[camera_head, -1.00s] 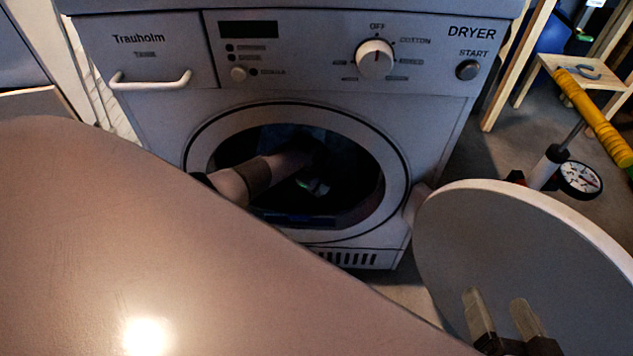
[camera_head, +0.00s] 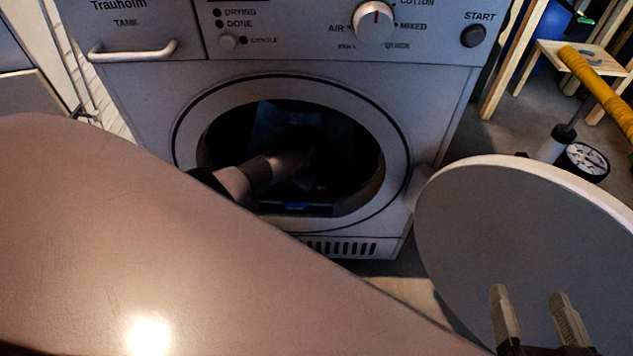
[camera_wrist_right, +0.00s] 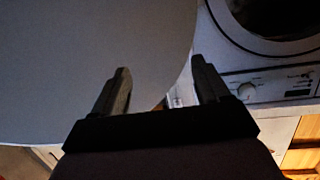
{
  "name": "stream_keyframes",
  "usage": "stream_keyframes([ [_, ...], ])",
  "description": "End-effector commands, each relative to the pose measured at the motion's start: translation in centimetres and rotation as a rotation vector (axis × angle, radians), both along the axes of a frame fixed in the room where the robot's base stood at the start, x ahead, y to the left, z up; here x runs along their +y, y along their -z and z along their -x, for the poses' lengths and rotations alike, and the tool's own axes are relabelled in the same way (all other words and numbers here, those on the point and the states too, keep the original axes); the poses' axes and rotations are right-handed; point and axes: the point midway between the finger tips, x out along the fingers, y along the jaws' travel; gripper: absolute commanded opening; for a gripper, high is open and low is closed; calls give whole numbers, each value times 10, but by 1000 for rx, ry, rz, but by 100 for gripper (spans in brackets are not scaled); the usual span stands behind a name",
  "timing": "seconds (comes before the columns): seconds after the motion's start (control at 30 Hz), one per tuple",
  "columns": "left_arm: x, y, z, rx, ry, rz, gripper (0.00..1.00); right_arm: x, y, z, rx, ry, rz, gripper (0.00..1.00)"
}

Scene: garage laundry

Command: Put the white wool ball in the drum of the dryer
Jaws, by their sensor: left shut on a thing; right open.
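The dryer (camera_head: 130,85) faces me, and its round door (camera_head: 515,235) stands open to the right. My left arm reaches through the opening into the dark drum (camera_head: 355,160). My left gripper (camera_head: 316,165) is inside the opening, dim and hard to make out. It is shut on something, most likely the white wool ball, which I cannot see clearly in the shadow. My right gripper (camera_head: 530,293) is open and empty in front of the door's face. The right wrist view shows its two fingers (camera_wrist_right: 160,64) apart, with the door (camera_wrist_right: 90,50) beyond.
My own arm covers the lower left of the head view. A gauge (camera_head: 585,160), a yellow-handled tool (camera_head: 595,85) and a wooden stool (camera_head: 545,65) are at the right.

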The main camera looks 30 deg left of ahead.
Motion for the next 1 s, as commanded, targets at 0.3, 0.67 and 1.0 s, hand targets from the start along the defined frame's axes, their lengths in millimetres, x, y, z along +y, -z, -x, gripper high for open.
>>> stream_keyframes([
  [0.3, 0, 2, 0, 0, 0, 1, 75, 0, -1, 0, -7, 0, 3, 75],
  [0.67, 1, -16, 3, 0, 0, -1, 75, 5, -4, -2, 47, -9, -32, 75],
  [1.0, 0, -59, 18, 1, 2, -2, 75, 29, -7, -8, 229, -52, -171, 75],
])
